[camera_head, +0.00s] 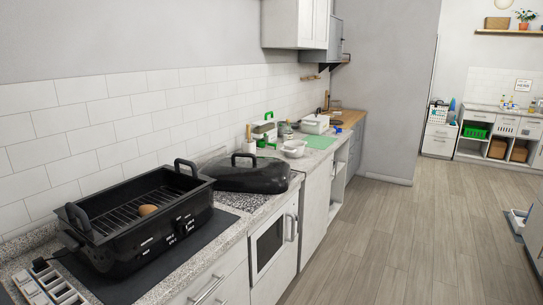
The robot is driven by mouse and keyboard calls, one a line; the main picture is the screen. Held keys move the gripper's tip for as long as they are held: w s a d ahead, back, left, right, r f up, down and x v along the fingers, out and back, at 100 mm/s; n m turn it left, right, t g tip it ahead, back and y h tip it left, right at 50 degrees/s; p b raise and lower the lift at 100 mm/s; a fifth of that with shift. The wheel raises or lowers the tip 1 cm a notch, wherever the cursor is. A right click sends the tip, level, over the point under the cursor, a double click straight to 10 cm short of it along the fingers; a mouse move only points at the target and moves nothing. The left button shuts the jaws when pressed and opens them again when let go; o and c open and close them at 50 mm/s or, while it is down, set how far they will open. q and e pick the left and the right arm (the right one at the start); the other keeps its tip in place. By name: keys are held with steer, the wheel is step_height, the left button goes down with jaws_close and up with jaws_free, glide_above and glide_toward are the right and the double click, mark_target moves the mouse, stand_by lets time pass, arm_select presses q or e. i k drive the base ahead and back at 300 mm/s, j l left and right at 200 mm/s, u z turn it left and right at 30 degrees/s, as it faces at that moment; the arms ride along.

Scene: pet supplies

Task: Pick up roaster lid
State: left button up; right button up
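The black domed roaster lid (250,178) rests on the speckled countertop, behind and to the right of the roaster. It has a dark upright loop handle (244,156) on top. The black roaster (150,232) stands open on a dark mat (120,287) at the near left. A wire rack lies inside it with one brown, egg-shaped item (147,210) on it. Neither of my grippers shows in the head view.
A grey-white compartmented organizer (50,287) sits at the near left edge. Beyond the lid are white bowls (294,149), a green mat (320,141) and a white lidded pot (315,124). A tiled wall borders the counter. Open wooden floor (400,240) lies to the right.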

mark_target(239, 172)
steer(key=u, duration=0.85)
steer(key=i+l+u, duration=0.2)
steer(key=l+u, duration=0.3)
steer(key=l, duration=0.15)
steer(key=l+u, duration=0.5)
steer(key=l, duration=0.15)
steer(key=l+u, duration=0.5)
steer(key=l, duration=0.2)
